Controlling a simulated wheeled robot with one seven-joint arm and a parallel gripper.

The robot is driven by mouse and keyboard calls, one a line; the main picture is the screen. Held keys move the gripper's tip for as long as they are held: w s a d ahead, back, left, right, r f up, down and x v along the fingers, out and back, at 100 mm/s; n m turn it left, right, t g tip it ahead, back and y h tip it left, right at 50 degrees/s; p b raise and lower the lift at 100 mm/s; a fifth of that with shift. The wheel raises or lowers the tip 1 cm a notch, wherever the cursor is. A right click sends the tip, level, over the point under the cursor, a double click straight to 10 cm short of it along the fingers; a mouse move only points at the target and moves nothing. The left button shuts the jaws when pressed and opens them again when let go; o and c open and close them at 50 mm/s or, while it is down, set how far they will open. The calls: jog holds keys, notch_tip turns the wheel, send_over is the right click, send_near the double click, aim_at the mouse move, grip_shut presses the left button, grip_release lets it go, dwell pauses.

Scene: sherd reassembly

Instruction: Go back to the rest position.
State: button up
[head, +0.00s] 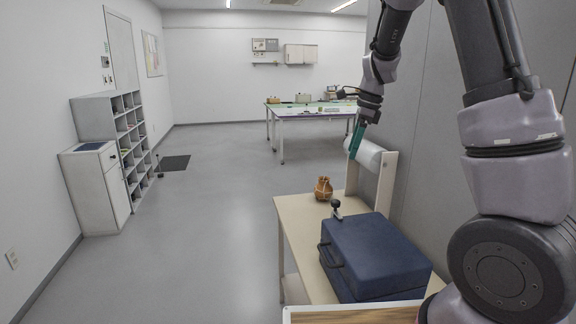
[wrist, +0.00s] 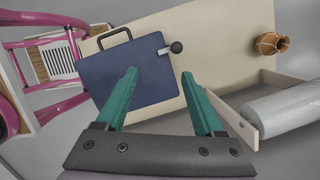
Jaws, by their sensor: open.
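My gripper (head: 355,138) has teal fingers and hangs in the air above the far end of the beige table (head: 293,207), near the white roll. In the wrist view my gripper (wrist: 160,85) shows its two fingers spread apart with nothing between them. A blue case (head: 375,250) with a dark handle lies on the table, and it also shows in the wrist view (wrist: 130,70). A small brown pot (head: 323,189) with light bands stands near the table's far left edge, and it appears at the right of the wrist view (wrist: 271,43).
A white roll (head: 364,152) sits in a beige holder at the table's far right. A black-knobbed object (head: 336,206) stands by the case. A white cabinet (head: 95,187) and shelf line the left wall. A long table (head: 310,110) stands at the back. The floor between is clear.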

jog(key=s+d+r+n+t, duration=0.2)
jog(key=s+r+n, duration=0.5)
jog(key=s, duration=0.5)
jog(key=s+d+r+n+t, duration=0.1)
jog(key=s+r+n+t, duration=0.3)
jog(key=s+r+n, duration=0.4)
jog(key=shift+s+d+r+n, duration=0.15)
jog(key=shift+s+d+n, duration=0.35)
jog(key=shift+s, duration=2.15)
jog(key=shift+a, duration=0.15)
